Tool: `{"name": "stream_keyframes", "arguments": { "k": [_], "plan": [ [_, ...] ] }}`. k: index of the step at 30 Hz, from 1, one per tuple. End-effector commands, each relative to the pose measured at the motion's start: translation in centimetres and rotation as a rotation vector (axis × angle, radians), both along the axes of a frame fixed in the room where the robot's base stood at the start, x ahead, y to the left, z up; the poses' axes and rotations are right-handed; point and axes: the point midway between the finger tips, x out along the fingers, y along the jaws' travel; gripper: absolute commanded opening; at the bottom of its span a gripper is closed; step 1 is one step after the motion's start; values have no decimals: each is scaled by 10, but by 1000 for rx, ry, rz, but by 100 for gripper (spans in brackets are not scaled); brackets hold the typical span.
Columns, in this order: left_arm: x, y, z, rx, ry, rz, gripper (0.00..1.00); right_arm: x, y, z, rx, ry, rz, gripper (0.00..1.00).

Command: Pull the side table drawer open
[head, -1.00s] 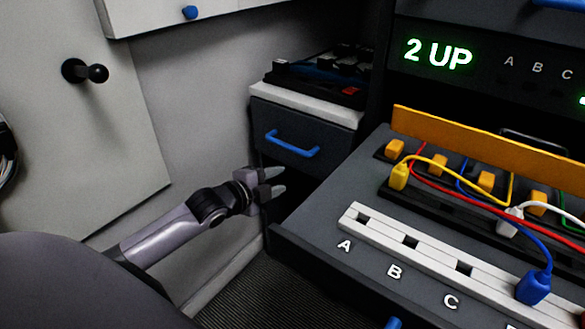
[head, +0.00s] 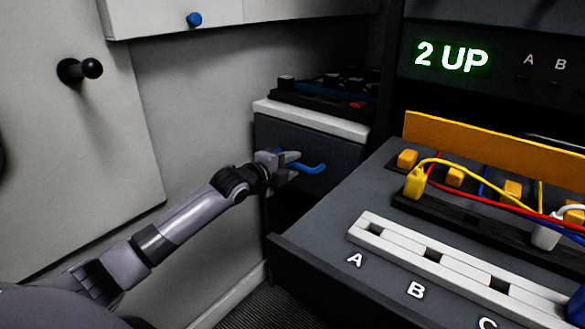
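The side table (head: 318,120) has a white top and stands at the back, left of the workbench. Its dark grey drawer (head: 345,160) looks closed, its front flush under the top. A blue bar handle (head: 314,168) runs across the drawer front. My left gripper (head: 290,165) is at the left part of the handle, its fingers apart. They hide part of the bar; whether they touch it is unclear. My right gripper is not in view.
A black rack (head: 325,95) with a blue cable sits on the side table. The workbench (head: 340,255) at the right holds a white socket strip (head: 400,245), a yellow plug (head: 414,183) and several cables. A white wall panel (head: 75,180) with a black knob is at the left.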

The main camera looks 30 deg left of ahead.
Motion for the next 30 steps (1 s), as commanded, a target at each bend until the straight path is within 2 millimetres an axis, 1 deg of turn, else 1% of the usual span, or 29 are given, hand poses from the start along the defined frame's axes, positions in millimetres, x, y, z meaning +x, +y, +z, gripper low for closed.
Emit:
{"name": "stream_keyframes", "arguments": {
  "k": [3,6,14,18,26,30],
  "plan": [
    [7,-1,-2,-1,-1,0,38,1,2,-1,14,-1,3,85],
    [10,-1,-2,-1,0,-1,38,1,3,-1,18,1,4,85],
    [10,-1,-2,0,0,-1,38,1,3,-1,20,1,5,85],
    [10,-1,-2,0,0,-1,0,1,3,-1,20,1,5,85],
    [8,-1,-2,0,2,0,0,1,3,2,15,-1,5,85],
    [-2,0,0,3,5,-2,0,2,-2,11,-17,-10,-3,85]
  ]
}}
